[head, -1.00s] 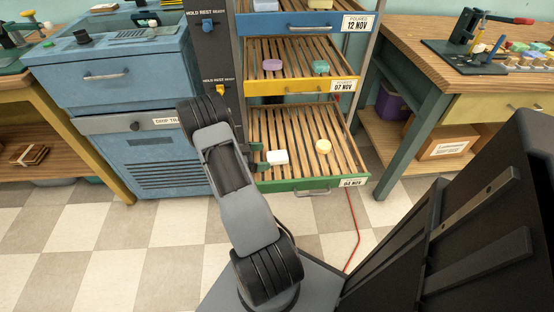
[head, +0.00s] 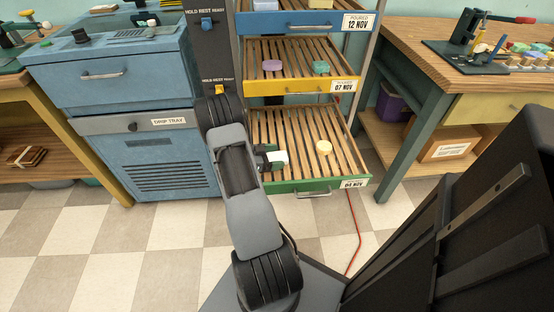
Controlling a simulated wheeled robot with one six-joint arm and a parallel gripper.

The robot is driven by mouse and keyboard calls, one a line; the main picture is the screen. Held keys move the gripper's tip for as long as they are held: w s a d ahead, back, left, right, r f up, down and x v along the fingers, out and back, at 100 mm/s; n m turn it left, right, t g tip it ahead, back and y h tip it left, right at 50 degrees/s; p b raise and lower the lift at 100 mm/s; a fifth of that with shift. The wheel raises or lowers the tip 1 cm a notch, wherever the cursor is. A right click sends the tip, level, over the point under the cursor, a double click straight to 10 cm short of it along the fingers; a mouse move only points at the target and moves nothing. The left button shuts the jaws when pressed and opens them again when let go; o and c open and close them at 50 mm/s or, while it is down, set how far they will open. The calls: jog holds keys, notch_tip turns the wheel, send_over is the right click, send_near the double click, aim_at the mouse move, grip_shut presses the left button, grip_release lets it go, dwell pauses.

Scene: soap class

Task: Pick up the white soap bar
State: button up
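The white soap bar (head: 282,156) lies on the slatted wooden rack of the lowest drawer (head: 313,185), the one with the green front. My gripper (head: 274,158) reaches in from the left at the soap. Its dark fingers are at the soap's left end and partly cover it. The view is too small to tell whether they press on it or stand a little apart from it. The soap shows no clear lift off the slats.
A pale yellow soap (head: 324,147) lies on the same rack, right of the white one. The drawer above, with a yellow front (head: 290,88), holds a purple soap (head: 272,66) and a green soap (head: 320,67). A blue cabinet (head: 150,110) stands at left.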

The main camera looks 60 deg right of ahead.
jog(key=c, duration=0.9)
